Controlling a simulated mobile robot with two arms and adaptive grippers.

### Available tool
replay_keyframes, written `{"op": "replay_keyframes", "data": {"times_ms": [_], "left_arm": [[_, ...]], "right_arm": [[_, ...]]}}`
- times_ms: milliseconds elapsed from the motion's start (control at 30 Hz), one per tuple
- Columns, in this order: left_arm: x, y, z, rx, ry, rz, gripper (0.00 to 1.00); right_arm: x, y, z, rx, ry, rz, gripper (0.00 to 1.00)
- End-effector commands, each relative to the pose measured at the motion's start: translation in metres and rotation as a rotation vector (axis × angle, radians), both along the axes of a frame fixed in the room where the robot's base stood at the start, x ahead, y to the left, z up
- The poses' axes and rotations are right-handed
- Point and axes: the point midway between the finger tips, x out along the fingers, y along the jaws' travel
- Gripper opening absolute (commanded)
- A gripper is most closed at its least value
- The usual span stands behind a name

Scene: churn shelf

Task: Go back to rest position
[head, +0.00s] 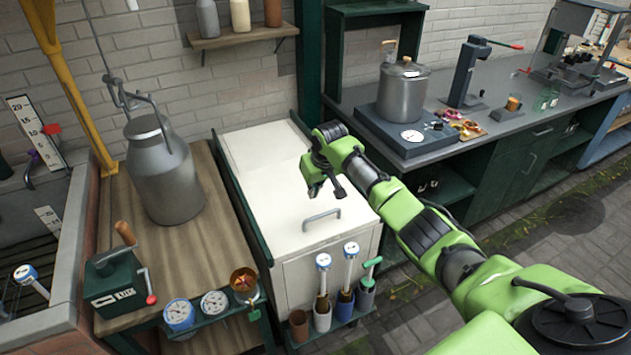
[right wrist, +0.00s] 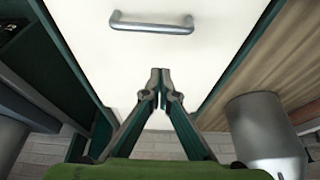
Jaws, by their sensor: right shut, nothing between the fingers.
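My right gripper (head: 326,190) is over the white lid of a chest (head: 262,165), behind its grey handle (head: 321,220) and apart from it. In the right wrist view the two fingers (right wrist: 160,74) meet at their tips with nothing between them. That view also shows the handle (right wrist: 152,24) at the top, beyond the fingertips, and the white lid (right wrist: 215,50) under them. The lid is down. My green right arm reaches in from the lower right. My left gripper is not in view.
A metal milk can (head: 162,172) stands on the wooden table to the left. A lidded pot (head: 403,92) sits on a scale to the right, near the arm. Gauges (head: 214,304) and brushes in cups (head: 346,298) line the front. A wall shelf (head: 243,38) holds bottles.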

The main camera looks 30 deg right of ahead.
Motion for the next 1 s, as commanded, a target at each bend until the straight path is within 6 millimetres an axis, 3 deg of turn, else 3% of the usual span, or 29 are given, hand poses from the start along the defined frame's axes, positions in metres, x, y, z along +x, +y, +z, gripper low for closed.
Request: {"op": "replay_keyframes", "data": {"times_ms": [100,200,400,600,767,867,1000], "left_arm": [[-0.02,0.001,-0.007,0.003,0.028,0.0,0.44],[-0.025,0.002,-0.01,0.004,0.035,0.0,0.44],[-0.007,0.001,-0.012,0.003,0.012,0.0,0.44],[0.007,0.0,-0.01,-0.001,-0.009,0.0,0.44],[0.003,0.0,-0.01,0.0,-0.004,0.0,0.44],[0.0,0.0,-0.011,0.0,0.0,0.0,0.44],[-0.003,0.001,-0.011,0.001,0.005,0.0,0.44]], "right_arm": [[-0.006,0.0,0.018,-0.001,-0.004,0.0,0.0],[-0.012,0.0,0.031,0.0,-0.004,0.0,0.0],[-0.018,0.001,0.048,0.0,-0.002,-0.001,0.0],[-0.02,0.002,0.049,0.0,0.0,0.002,0.0],[-0.039,0.026,0.019,-0.013,0.018,0.054,0.0],[-0.07,0.056,-0.017,-0.029,0.034,0.122,0.0],[-0.13,0.1,-0.061,-0.036,0.044,0.213,0.0]]}}
